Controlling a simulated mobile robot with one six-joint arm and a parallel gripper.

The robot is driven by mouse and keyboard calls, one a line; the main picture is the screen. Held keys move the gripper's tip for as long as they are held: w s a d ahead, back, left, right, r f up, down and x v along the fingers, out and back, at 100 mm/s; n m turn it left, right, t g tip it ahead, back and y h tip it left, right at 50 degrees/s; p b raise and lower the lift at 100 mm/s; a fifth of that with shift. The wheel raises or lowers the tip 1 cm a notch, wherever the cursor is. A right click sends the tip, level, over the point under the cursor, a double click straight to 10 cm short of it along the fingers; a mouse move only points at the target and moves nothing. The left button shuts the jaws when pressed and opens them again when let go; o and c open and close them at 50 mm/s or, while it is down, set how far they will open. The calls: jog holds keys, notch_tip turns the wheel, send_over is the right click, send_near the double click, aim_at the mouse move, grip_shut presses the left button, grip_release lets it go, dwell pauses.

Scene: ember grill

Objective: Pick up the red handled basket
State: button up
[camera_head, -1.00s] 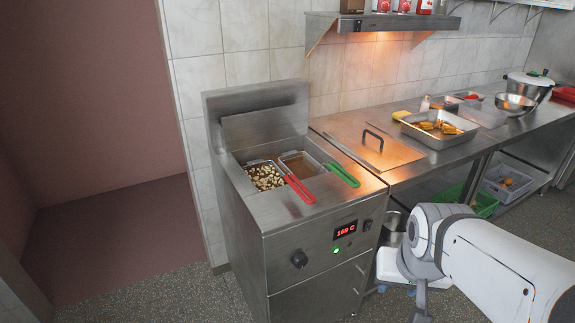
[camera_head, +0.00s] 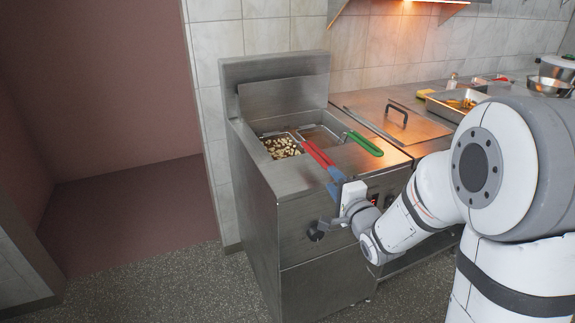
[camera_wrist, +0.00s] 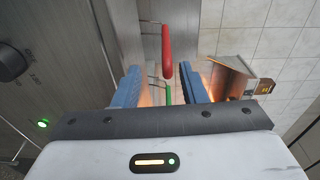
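The red handle (camera_head: 317,154) slants forward from the left fryer basket (camera_head: 283,147), which holds pale brown pieces and sits in the fryer well. My gripper (camera_head: 335,180), with blue fingers, is at the near end of this handle, above the fryer's front edge. In the wrist view the gripper (camera_wrist: 163,75) is open, a blue finger on each side. The red handle (camera_wrist: 166,50) shows in line with the gap, its lower end between the fingertips in the picture. Contact with the fingers is not visible.
A green handle (camera_head: 363,144) belongs to the second basket, just right of the red one. The fryer's steel back panel (camera_head: 285,98) rises behind. A steel counter with a lidded section (camera_head: 397,122) and a food tray (camera_head: 452,104) adjoins on the right. Floor is free at left.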

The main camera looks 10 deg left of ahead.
aim_at(323, 161)
jog(key=x, duration=0.8)
jog(key=shift+d+r+p, duration=0.15)
jog(key=shift+r+p, duration=0.2)
jog(key=shift+r, duration=0.05)
grip_shut()
jog(key=shift+r, duration=0.1)
